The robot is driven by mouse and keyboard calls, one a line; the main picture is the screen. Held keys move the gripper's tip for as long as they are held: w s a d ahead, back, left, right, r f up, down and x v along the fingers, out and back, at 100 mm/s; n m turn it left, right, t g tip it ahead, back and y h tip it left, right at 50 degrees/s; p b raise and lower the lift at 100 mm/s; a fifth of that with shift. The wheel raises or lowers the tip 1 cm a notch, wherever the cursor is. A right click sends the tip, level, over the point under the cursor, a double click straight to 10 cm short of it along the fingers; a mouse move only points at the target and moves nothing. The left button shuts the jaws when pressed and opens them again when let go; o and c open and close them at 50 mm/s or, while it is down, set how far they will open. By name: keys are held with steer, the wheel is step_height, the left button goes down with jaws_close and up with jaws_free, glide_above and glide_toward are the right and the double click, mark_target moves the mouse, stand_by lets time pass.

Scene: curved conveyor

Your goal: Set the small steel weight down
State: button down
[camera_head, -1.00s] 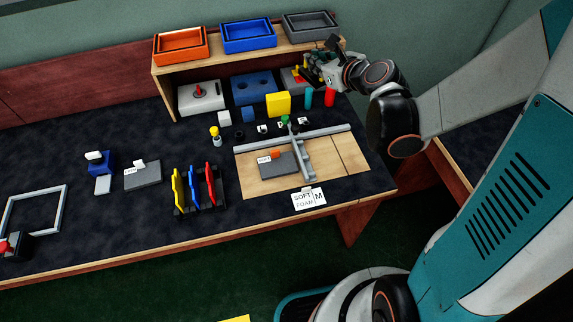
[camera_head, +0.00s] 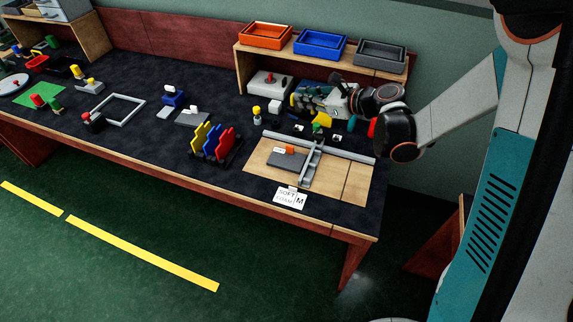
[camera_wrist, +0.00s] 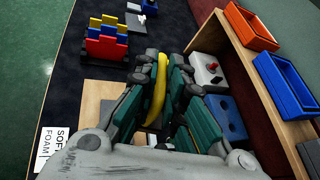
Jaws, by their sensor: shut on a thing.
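My gripper (camera_head: 322,100) is in front of the low shelf, over the row of boxes. Its two fingers also show in the wrist view (camera_wrist: 160,72), close together. A yellow block (camera_head: 323,116) shows just below my gripper, and a yellow strip (camera_wrist: 158,92) shows between the fingers in the wrist view. The blue box with round holes (camera_wrist: 228,118) lies right of the fingers, and the white box with a red knob (camera_wrist: 208,70) lies beyond it.
Orange (camera_head: 266,36), blue (camera_head: 320,43) and grey (camera_head: 381,52) bins stand on the shelf. A wooden board (camera_head: 262,162) with a grey rail lies in front of my gripper. A rack of coloured plates (camera_head: 213,143) stands left of it. Dark table is clear between items.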

steer(key=a+f+n+g+y, duration=0.1)
steer(key=a+f+n+g, duration=0.1)
steer(key=a, duration=0.3)
steer(key=b, duration=0.6)
glide_above(288, 163)
step_height(288, 163, down, 15)
steer(key=shift+n+g+y, duration=0.3)
steer(key=shift+w+d+f+b, duration=0.1)
steer(key=shift+f+b, duration=0.6)
steer(key=shift+f, duration=1.7)
steer(key=shift+r, duration=0.1)
steer(key=c, duration=2)
jaws_free()
steer(key=o, duration=0.3)
steer(key=shift+o, duration=0.2)
